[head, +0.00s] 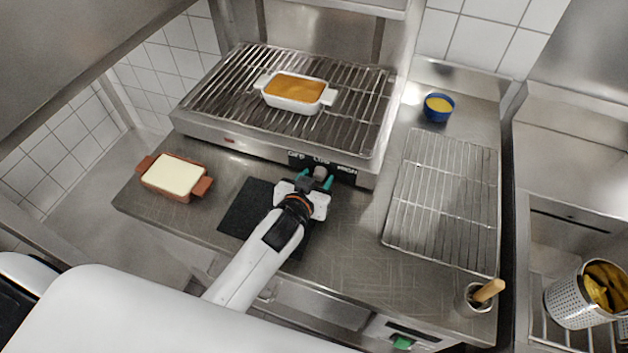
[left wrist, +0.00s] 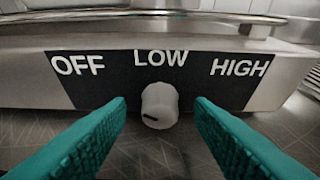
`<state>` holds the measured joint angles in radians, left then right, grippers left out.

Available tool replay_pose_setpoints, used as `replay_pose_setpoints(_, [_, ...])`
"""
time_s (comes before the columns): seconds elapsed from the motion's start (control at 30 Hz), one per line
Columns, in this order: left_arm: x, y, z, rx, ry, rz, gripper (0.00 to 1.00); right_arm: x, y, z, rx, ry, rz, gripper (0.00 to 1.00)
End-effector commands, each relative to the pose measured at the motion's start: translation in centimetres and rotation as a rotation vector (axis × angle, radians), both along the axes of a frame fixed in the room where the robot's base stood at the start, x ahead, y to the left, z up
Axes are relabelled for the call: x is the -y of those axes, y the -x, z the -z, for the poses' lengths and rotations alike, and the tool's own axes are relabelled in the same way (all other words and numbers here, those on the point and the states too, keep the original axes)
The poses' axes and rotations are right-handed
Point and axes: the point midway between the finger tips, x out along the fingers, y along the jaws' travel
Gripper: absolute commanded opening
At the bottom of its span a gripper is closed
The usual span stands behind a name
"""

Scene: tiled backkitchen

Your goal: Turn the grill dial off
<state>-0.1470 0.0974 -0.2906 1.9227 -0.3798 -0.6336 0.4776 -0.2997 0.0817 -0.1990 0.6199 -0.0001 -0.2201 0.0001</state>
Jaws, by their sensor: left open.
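The grill dial (left wrist: 160,104) is a light grey knob on a black panel marked OFF, LOW and HIGH from left to right. Its dark mark sits at the knob's lower left. The dial also shows small in the head view (head: 320,171), on the front of the grill (head: 235,146). My left gripper (head: 315,182) is open in front of the dial. Its teal fingers (left wrist: 160,125) stand on either side of the knob, with gaps visible between them and it. My right gripper is not in view.
A white dish (head: 292,105) of orange food sits on the grill grate. A brown dish (head: 173,178) stands at the counter's left. A dark mat (head: 245,210) lies under my left arm. A wire rack (head: 440,200) and blue bowl (head: 438,108) are at the right.

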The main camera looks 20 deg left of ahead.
Motion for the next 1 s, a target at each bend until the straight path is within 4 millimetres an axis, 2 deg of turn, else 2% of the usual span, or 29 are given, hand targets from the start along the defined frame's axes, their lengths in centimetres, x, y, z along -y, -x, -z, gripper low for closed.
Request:
replay_pose_setpoints(0.17, [0.0, 1.3, -0.4, 0.000, 0.000, 0.001, 0.48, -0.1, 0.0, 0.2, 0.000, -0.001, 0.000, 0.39])
replay_pose_setpoints(0.5, [-0.3, 7.7, -2.9, -0.002, 0.002, 0.000, 0.48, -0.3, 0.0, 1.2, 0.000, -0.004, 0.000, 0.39])
replay_pose_setpoints(0.63, [-0.4, 9.6, -3.7, -0.002, 0.001, 0.000, 0.48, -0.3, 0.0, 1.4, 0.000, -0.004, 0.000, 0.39])
replay_pose_setpoints(0.8, [-0.4, 10.9, -4.4, -0.001, 0.001, 0.000, 0.48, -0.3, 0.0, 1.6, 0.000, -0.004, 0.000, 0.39])
replay_pose_setpoints(1.0, [-0.4, 11.1, -4.6, 0.000, 0.000, 0.000, 0.48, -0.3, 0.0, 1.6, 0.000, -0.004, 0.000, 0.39])
